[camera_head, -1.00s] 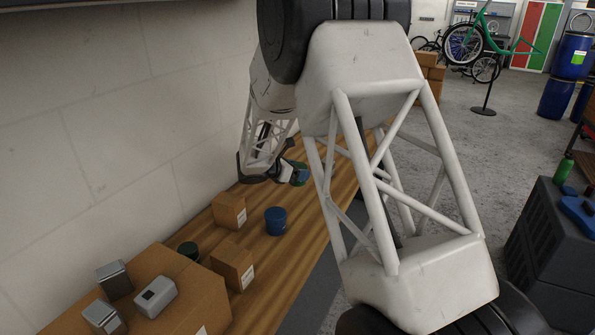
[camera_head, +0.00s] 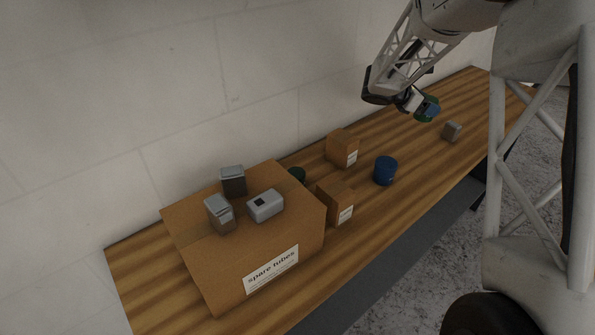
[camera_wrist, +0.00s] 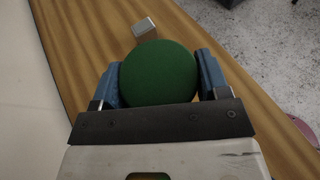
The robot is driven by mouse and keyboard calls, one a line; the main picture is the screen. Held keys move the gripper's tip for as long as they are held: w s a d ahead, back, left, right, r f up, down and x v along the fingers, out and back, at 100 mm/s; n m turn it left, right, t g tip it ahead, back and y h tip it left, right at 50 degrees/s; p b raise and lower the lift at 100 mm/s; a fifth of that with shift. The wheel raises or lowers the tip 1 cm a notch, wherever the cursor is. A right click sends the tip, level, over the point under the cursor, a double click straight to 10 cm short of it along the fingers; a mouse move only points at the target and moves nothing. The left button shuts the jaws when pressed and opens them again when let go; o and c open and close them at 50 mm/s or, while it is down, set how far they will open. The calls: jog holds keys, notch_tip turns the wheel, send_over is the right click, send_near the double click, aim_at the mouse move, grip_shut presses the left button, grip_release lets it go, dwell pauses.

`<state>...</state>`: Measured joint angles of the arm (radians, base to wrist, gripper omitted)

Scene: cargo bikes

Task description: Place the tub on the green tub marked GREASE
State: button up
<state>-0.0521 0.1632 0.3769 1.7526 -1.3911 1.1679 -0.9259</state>
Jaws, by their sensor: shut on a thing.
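My gripper (camera_head: 419,103) is shut on a green tub (camera_head: 430,110), held above the far part of the workbench. In the wrist view the tub's round green top (camera_wrist: 160,73) sits between my two blue fingers. A second, dark green tub (camera_head: 297,174) stands on the bench, mostly hidden behind the boxes, with only its top showing. No GREASE marking is legible on either one. A blue tub (camera_head: 386,170) stands upright on the bench, to the right of the two small boxes. The held tub is well to the right of the dark green tub.
A large cardboard box (camera_head: 232,272) labelled "spare tubes" carries several grey items. A grey block (camera_head: 452,131) lies on the wooden bench (camera_head: 430,165).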

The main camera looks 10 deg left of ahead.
notch_tip(320, 180, up, 8)
jog(key=shift+f, duration=0.25)
jog(key=shift+s+r, duration=0.15)
jog(key=shift+r, duration=0.05)
jog(key=s+a+f+m+g+y, duration=0.6)
jog(key=s+a+f+m+g, duration=0.3)
jog(key=s+a+m+g, duration=0.5)
jog(key=s+a+r+m+t+y, duration=0.2)
jog(key=a+r+m+y, duration=0.1)
jog(key=a+m+y, duration=0.45)
jog(key=s+a+r+m+t+y, duration=0.2)
jog(key=a+r+m+y, duration=0.1)
jog(key=a+m+y, duration=0.4)
jog(key=s+a+r+m+t+y, duration=0.1)
jog(key=s+a+r+m+y, duration=0.2)
jog(key=a+m+y, duration=0.45)
jog(key=shift+w+a+f+n+h, duration=0.1)
jog(key=shift+a+f+n+h, duration=0.25)
jog(key=shift+f, duration=0.45)
jog(key=shift+a+f+n+h, duration=0.1)
jog(key=shift+f+h, duration=0.35)
jog(key=shift+f, duration=0.35)
jog(key=shift+w+a+f+n+h, duration=0.1)
jog(key=shift+a+f+n+h, duration=0.25)
jog(key=shift+f, duration=0.45)
jog(key=shift+d, duration=0.15)
